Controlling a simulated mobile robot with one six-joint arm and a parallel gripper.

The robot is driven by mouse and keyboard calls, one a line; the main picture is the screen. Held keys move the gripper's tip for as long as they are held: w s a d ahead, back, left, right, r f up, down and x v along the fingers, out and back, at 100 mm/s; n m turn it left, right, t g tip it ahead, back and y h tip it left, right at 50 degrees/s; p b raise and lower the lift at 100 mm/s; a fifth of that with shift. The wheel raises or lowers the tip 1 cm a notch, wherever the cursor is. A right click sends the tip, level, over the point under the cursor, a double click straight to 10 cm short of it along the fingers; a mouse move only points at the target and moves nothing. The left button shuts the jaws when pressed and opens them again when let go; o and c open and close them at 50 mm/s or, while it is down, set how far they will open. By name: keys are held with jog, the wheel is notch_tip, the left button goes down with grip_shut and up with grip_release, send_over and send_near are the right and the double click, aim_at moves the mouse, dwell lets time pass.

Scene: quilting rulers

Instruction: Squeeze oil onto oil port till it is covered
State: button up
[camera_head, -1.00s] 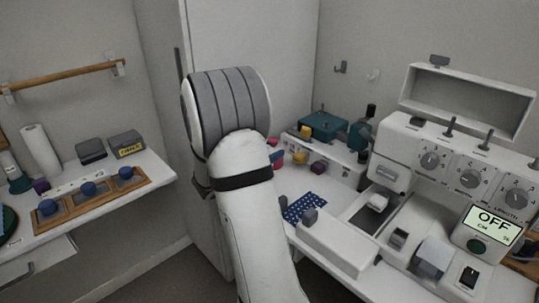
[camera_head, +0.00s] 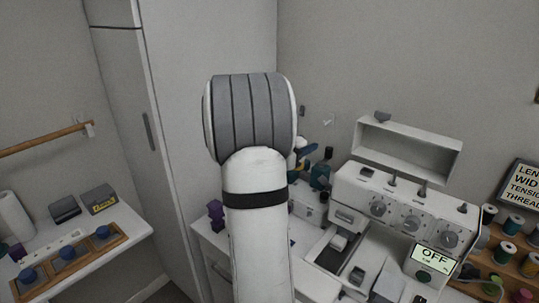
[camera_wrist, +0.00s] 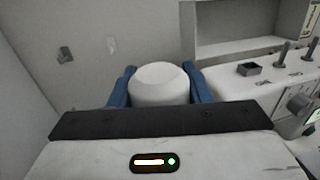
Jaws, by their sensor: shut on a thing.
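In the wrist view, my gripper (camera_wrist: 159,70) has its two blue fingers closed around a white, round-topped object (camera_wrist: 160,88), which looks like the oil bottle. Its lower part and tip are hidden. In the head view my arm covers most of the gripper; only blue finger parts show right of the arm. A small dark square fitting (camera_wrist: 249,69), perhaps the oil port, sits on top of the white sewing machine (camera_head: 350,190), to the right of and apart from the held object. It also shows in the head view (camera_head: 367,172). I cannot see any oil on it.
Upright pins (camera_head: 393,179) stand along the machine's top, with an open white shelf frame (camera_head: 408,149) behind. A display (camera_head: 433,256) reads OFF. Thread spools (camera_head: 513,225) stand at the right. A side counter with a wooden tray (camera_head: 84,252) is at the left.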

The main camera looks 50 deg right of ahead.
jog(key=s+d+r+m+g+p, duration=0.1)
jog(key=s+d+r+p, duration=0.3)
jog(key=s+r, duration=0.2)
jog(key=s+d+r+g+p, duration=0.1)
jog(key=s+d+r+p, duration=0.2)
jog(key=s+r, duration=0.3)
notch_tip(320, 180, up, 3)
jog(key=shift+s+d+m+g+p, duration=0.3)
jog(key=shift+d+m+g+p, duration=0.1)
jog(key=shift+p, duration=0.25)
jog(key=shift+b, duration=0.35)
notch_tip(320, 180, down, 5)
jog(key=b, duration=0.4)
jog(key=shift+o, duration=0.6)
jog(key=c, duration=0.5)
